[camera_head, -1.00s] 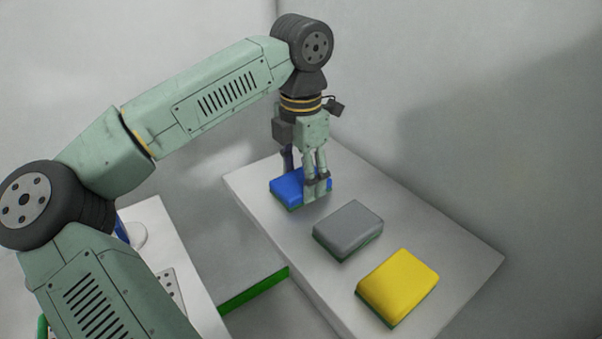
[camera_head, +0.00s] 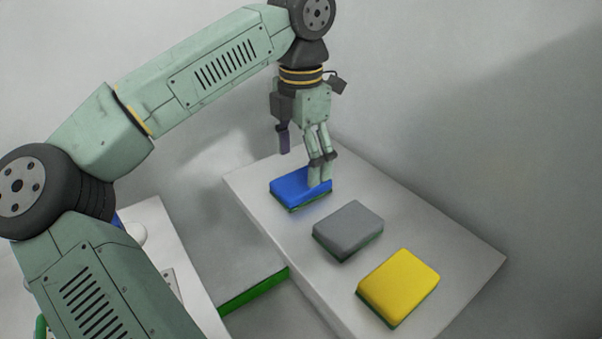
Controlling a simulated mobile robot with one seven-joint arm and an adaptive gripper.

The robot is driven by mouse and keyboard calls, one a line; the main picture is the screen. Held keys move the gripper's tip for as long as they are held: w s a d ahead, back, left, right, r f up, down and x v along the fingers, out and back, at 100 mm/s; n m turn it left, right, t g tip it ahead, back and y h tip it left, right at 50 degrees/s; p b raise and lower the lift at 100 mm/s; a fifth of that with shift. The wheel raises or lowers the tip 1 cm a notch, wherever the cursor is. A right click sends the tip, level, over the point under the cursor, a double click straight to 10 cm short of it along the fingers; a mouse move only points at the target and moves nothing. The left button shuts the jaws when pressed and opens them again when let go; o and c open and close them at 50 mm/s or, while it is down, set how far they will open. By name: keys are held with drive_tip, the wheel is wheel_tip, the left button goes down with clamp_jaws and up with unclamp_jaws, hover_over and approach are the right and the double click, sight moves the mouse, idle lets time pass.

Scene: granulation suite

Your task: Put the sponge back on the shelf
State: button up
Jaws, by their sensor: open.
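Three sponges with green undersides lie in a row on a pale shelf (camera_head: 440,235). The blue sponge (camera_head: 290,191) is at the far end, the grey sponge (camera_head: 347,228) in the middle and the yellow sponge (camera_head: 400,285) nearest. My gripper (camera_head: 302,168) points down over the blue sponge. Its fingers are spread, with the left finger above the sponge's back left and the right finger in front of its right part. The gripper holds nothing. The right finger hides a little of the blue sponge.
A second pale surface (camera_head: 165,235) stands at lower left, partly behind my arm, with a white round object (camera_head: 136,232) on it. A lower block with a green edge (camera_head: 252,291) lies between the two surfaces. Grey walls rise behind and to the right of the shelf.

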sight(301, 181)
wheel_tip(301, 181, up, 8)
idle(0.5)
